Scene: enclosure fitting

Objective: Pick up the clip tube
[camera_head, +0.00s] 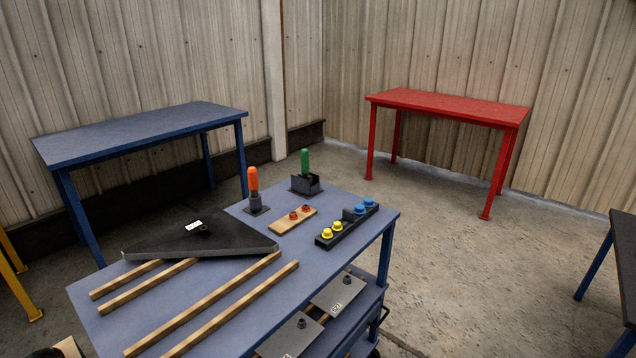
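No part in the head view is clearly marked as the clip tube, and I cannot tell which one it is. An orange-handled tool (253,180) stands upright in a dark holder on the blue-topped cart (225,282). A green-handled tool (305,163) stands upright in a dark holder to its right, farther back. Neither of my grippers is in view.
A dark triangular plate (226,239) and several wooden bars (205,303) lie on the cart. Grey plates (338,293) sit on a lower shelf. A blue table (140,130) stands behind left, a red table (445,103) behind right. Floor (470,270) right of the cart is clear.

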